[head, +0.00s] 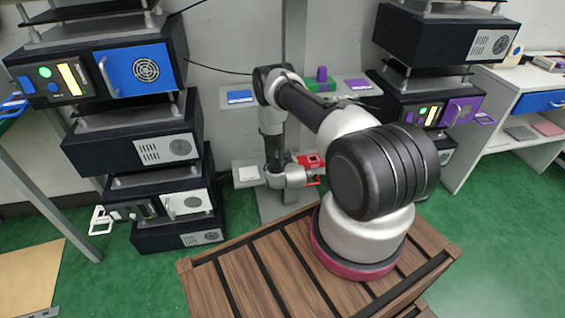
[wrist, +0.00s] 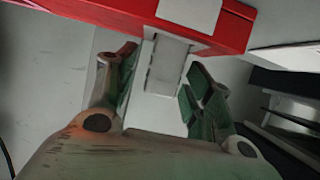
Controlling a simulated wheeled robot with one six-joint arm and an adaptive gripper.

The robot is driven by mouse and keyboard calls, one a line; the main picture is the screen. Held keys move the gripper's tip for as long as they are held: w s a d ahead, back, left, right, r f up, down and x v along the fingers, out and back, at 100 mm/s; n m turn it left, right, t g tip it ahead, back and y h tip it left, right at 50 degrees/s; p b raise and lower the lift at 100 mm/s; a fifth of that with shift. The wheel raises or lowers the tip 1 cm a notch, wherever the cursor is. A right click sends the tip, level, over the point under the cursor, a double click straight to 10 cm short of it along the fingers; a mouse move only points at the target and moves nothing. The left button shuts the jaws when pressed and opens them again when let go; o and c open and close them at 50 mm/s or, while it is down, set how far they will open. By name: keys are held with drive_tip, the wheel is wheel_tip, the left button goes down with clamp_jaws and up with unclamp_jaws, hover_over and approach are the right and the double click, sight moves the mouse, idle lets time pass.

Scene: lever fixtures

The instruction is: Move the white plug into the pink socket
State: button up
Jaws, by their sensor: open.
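My gripper (wrist: 162,72) is open in the wrist view, with one finger on each side of a pale white plug (wrist: 166,62). Gaps show between the plug and both fingers. The plug sticks out from a red block (wrist: 80,14) that has a white patch on its face. In the head view the red block (head: 308,160) sits by my gripper (head: 312,180), low at the middle post; the plug cannot be made out there. No socket that is clearly pink can be picked out in either view.
A green block with a purple plug (head: 321,75) sits higher on the post, between a blue pad (head: 240,97) and a purple pad (head: 358,84). A white pad (head: 247,173) lies left of my gripper. Dark equipment stacks stand on both sides. A pink pad (head: 548,129) lies on the right bench.

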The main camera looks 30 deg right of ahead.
drive_tip(key=c, duration=1.1)
